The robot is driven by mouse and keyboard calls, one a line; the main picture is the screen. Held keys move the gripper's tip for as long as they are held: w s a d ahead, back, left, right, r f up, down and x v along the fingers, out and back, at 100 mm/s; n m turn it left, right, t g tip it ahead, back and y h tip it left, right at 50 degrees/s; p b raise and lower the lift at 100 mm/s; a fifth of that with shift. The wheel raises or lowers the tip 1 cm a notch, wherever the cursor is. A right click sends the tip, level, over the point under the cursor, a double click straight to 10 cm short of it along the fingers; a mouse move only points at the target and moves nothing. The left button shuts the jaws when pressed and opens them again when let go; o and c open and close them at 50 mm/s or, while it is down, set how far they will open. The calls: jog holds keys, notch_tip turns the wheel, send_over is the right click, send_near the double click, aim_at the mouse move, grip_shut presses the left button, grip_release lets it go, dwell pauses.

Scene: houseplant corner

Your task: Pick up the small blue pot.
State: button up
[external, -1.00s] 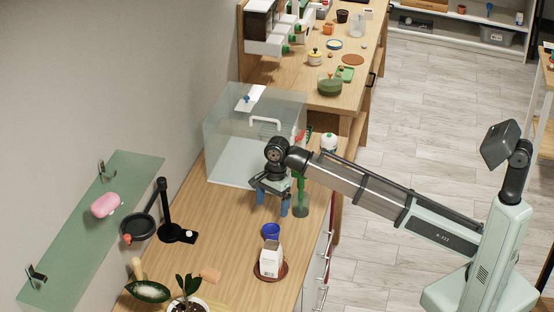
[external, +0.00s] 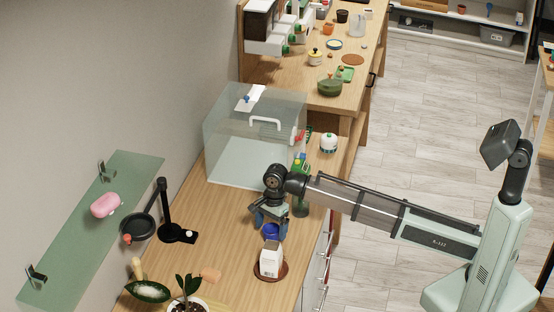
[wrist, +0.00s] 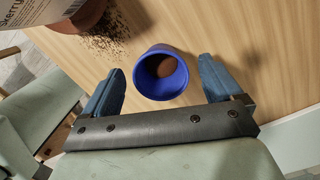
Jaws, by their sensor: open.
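The small blue pot (external: 271,231) stands upright on the wooden counter, just behind the white carton. In the wrist view the blue pot (wrist: 161,73) lies between my two fingers and a little beyond their tips, with a brown spot visible inside it. My gripper (external: 270,227) is open above the pot, its fingers pointing down. In the wrist view my gripper (wrist: 160,75) has one blue finger on each side of the pot, with gaps on both sides. The exact height of the fingertips over the counter is hard to tell.
A white carton (external: 269,262) stands on a terracotta saucer (external: 283,271) close in front of the pot; spilled granules (wrist: 108,35) lie near it. A black stand (external: 168,212) is left.

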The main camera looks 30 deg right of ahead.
jog(key=shift+a+f, duration=0.1)
jog(key=shift+f, duration=1.45)
jog(key=c, duration=1.1)
